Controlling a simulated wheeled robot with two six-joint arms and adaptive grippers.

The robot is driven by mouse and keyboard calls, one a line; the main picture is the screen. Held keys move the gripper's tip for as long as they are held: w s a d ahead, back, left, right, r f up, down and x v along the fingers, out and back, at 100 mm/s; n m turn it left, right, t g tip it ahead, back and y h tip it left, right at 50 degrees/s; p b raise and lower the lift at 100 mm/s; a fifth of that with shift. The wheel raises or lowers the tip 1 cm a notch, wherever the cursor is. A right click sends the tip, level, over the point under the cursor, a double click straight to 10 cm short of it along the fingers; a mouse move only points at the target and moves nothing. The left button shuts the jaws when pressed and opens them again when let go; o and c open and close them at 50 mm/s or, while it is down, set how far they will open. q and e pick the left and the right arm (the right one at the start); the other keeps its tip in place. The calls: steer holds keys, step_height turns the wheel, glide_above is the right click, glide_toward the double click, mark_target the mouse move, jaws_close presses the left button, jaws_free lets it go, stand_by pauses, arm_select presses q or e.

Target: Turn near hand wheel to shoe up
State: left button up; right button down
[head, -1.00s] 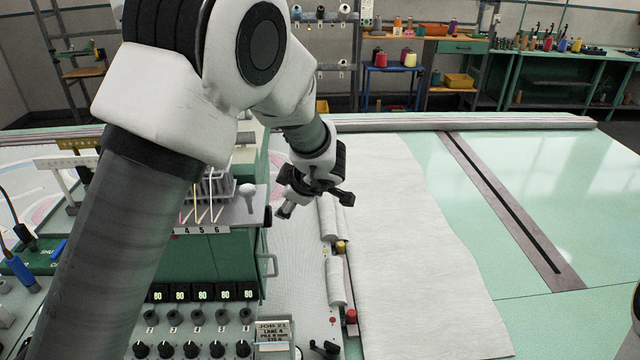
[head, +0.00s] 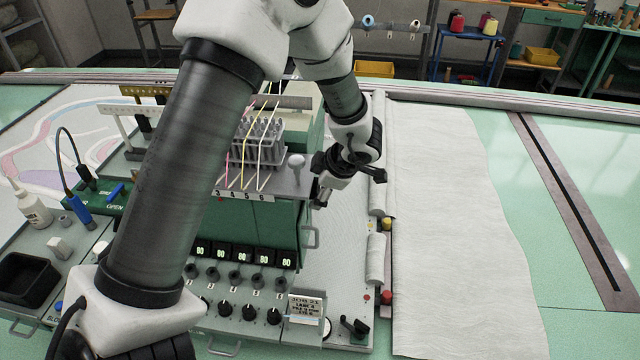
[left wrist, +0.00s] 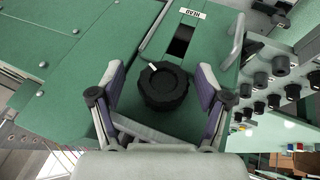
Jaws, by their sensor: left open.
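The near hand wheel (left wrist: 163,86) is a black, knobbed wheel with a white mark at its upper left edge. It sits on the green machine housing in the left wrist view. My left gripper (left wrist: 160,78) is open, with one finger on each side of the wheel and a visible gap on both sides. In the head view my left gripper (head: 328,188) is beside the right side of the green tufting head (head: 270,218). I cannot make out the wheel there. The shoe cannot be told apart. My right gripper is not in view.
A dark slot (left wrist: 181,40) with a white label lies beyond the wheel. A metal handle (left wrist: 234,40) sticks up to its right. The control panel (head: 235,283) with several knobs is in front of the head. A pale cloth (head: 450,220) covers the table to the right.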

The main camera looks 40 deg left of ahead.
arm_select(q)
steer(key=shift+s+d+r, duration=0.1)
steer(key=shift+s+r, duration=0.1)
steer(key=shift+s, duration=0.1)
steer(key=shift+c, duration=1.1)
steer(key=shift+s, duration=0.1)
steer(key=c, duration=0.9)
steer(key=shift+c, duration=0.2)
steer(key=shift+g, duration=0.3)
steer(key=shift+f+m+g+h, duration=0.15)
steer(key=shift+m+g+h, duration=0.25)
steer(key=shift+g+h, duration=0.7)
steer(key=shift+w+m+g+h, duration=0.15)
steer(key=shift+g+h, duration=0.15)
steer(key=shift+g, duration=0.4)
steer(key=shift+w+m+g+h, duration=0.15)
steer(key=shift+g+h, duration=0.15)
steer(key=shift+g, duration=0.4)
